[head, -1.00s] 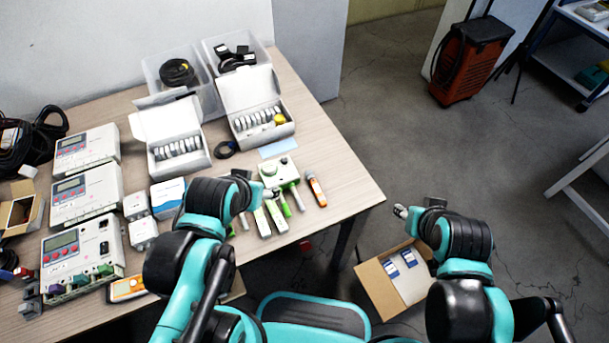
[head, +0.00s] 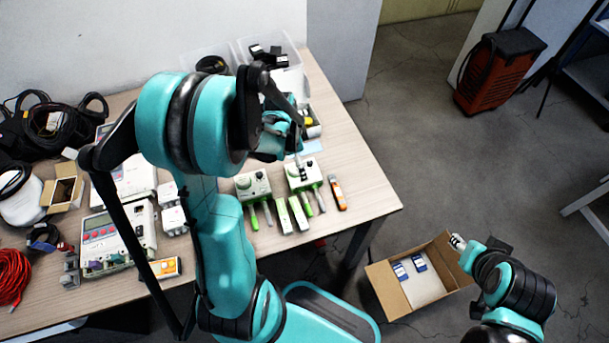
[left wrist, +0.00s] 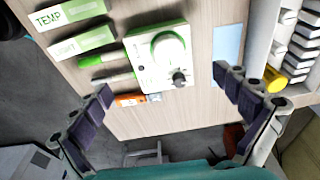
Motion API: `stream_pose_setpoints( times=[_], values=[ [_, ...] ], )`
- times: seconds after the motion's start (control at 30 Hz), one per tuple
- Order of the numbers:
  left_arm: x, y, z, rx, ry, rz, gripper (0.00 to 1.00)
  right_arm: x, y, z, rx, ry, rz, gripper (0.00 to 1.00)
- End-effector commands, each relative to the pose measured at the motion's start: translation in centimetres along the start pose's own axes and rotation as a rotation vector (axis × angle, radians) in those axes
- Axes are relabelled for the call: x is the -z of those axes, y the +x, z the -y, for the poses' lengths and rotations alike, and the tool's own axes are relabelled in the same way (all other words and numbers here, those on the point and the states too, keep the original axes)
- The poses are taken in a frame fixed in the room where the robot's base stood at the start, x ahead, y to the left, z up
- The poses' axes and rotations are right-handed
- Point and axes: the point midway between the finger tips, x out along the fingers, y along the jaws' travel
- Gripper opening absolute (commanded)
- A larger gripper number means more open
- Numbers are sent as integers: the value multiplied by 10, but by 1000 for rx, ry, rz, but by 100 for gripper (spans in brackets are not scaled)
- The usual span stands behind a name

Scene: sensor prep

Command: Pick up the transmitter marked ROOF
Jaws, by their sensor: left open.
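No marking ROOF is readable in any view. A white-and-green box with a round dial and a black knob (left wrist: 160,55) lies on the table ahead of my left gripper (left wrist: 164,86), which is open and empty in the left wrist view. In the head view, this box (head: 304,173) has a similar dial box (head: 253,185) to its left. Two white-and-green blocks read TEMP (left wrist: 66,12) and apparently LIGHT (left wrist: 82,42). My left gripper (head: 285,130) hangs over the table, partly hidden by its arm. My right gripper (head: 458,241) is beside the floor carton; its jaws are unclear.
An open cardboard carton (head: 380,285) with blue-marked items stands right of the table. Grey display units (head: 112,238), cables (head: 50,115) and a plastic bin (head: 275,50) are on the table. An orange-and-white pen-like tool (head: 338,192) lies near the right edge.

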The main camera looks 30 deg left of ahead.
Motion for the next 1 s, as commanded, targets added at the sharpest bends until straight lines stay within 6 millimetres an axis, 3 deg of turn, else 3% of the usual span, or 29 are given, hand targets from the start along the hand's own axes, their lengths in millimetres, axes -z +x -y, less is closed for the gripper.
stream_pose_setpoints(
  times=[0.6, 0.83, 0.87, 1.0],
  values=[
    [5, 77, 3, -3, 6, 1, 100, -24, 33, 0, 0, 0, 0, 40],
    [6, 77, 3, -2, 5, 0, 100, -23, 31, 0, 0, 0, 0, 40],
    [6, 77, 3, -2, 5, 0, 95, -22, 31, 0, 0, 0, 0, 40],
    [6, 77, 3, -2, 5, 0, 58, -22, 31, 0, 0, 0, 0, 40]
  ],
)
